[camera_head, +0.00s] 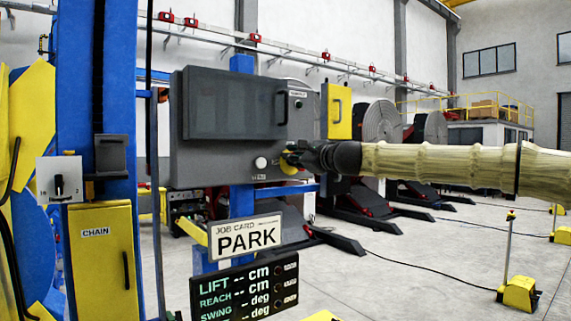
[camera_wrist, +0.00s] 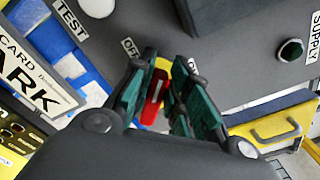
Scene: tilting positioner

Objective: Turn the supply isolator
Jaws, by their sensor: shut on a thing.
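The supply isolator is a red handle (camera_wrist: 153,98) on a yellow plate (camera_wrist: 161,66), low on the front of a grey control cabinet (camera_head: 188,150). An OFF label (camera_wrist: 130,47) is beside the plate. My gripper (camera_wrist: 158,90) is shut on the red handle, one dark green finger pad on each side. In the head view my gripper (camera_head: 291,156) reaches in from the right and hides the handle; part of the yellow plate (camera_head: 289,168) shows below it. A dark green lamp (camera_wrist: 291,50) sits by a SUPPLY label (camera_wrist: 313,35).
A white knob (camera_head: 260,162) is left of the isolator. A PARK job card (camera_head: 245,237) and a display with dashes (camera_head: 245,290) are below. A yellow CHAIN box (camera_head: 104,260) and a rotary switch (camera_head: 59,184) are at left. The floor at right is mostly open.

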